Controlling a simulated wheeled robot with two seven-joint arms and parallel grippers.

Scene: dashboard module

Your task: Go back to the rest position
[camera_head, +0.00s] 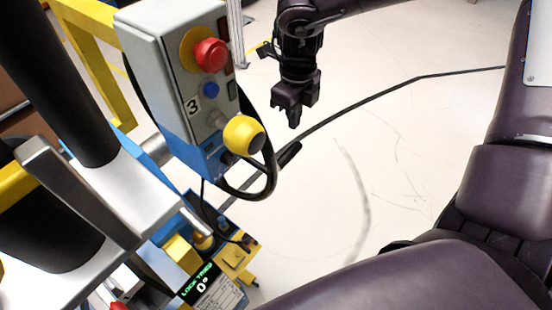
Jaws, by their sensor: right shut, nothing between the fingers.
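My right gripper (293,117) is black and hangs at the top middle, pointing down, with the pale floor behind it. Its fingers are together and nothing shows between them. It is apart from the grey control box (165,75), to the right of it in the picture. My left gripper is not in view.
The control box carries a red button (211,55), a blue button (211,90), a yellow ball knob (243,135) and a black cable loop. Below it is a lit green display (197,281). Yellow frame bars (88,60) stand at the left. Open floor (400,150) lies right of the box.

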